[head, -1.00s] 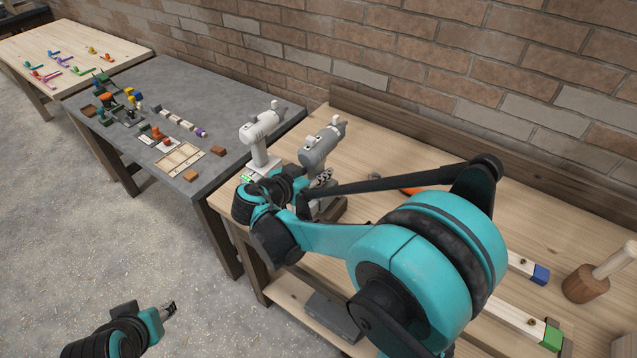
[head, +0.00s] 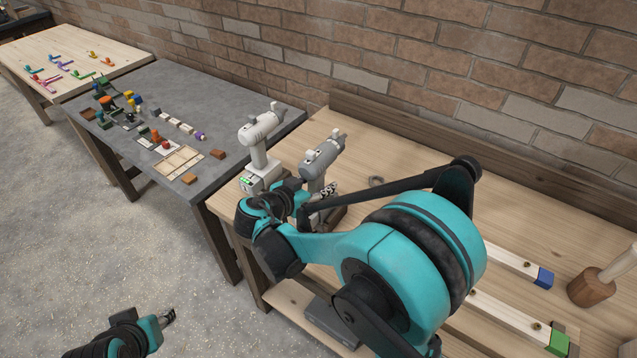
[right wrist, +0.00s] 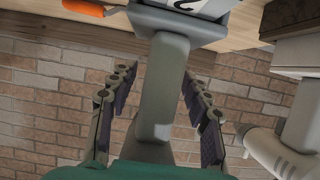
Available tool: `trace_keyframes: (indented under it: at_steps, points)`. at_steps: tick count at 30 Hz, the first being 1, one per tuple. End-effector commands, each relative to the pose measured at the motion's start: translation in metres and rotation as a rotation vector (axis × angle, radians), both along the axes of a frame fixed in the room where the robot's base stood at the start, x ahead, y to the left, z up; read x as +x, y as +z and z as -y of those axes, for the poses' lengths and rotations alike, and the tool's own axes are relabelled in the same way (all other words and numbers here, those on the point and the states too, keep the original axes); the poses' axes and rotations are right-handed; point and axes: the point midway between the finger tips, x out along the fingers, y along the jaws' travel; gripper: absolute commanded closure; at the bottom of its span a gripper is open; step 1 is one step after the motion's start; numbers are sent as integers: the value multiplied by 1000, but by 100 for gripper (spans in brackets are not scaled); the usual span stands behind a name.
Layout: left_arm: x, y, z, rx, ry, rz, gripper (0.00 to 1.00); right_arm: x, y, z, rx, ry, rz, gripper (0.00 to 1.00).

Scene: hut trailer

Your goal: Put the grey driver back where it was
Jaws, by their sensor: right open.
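The grey driver (head: 322,158) stands upright on the wooden bench, right of a white driver (head: 260,135). My right gripper (head: 322,192) is low at the grey driver's handle. In the right wrist view the grey handle (right wrist: 157,95) is between the two spread fingers of my right gripper (right wrist: 158,105), with gaps on both sides. The driver's grey base with a "2" mark (right wrist: 185,12) is at the top of that view. My arm hides its foot in the head view. My left gripper (head: 168,318) is over the floor, too small to read.
The white driver stands close on the left; it also shows in the right wrist view (right wrist: 285,155). An orange item (right wrist: 90,8) is near the grey base. A mallet (head: 592,285) and blue-ended (head: 520,265) and green-ended (head: 510,320) bars are on the bench's right.

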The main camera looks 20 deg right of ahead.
Motion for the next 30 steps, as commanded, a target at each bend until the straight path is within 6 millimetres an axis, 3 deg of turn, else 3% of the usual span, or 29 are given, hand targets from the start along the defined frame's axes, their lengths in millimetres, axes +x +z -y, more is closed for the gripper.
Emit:
trace_keyframes:
  at_steps: [5,15,21,25,30]
  points:
    - [0,7,0,0,0,0,60,-6,8,-12,0,3,0,51]
    - [0,28,0,0,0,0,60,-40,37,-70,0,5,0,51]
    - [0,34,0,0,0,0,60,-53,46,-91,0,2,0,51]
    - [0,35,0,0,0,0,60,-59,47,-90,11,15,-41,51]
    - [0,34,0,0,0,0,60,-83,34,-63,96,151,-292,51]
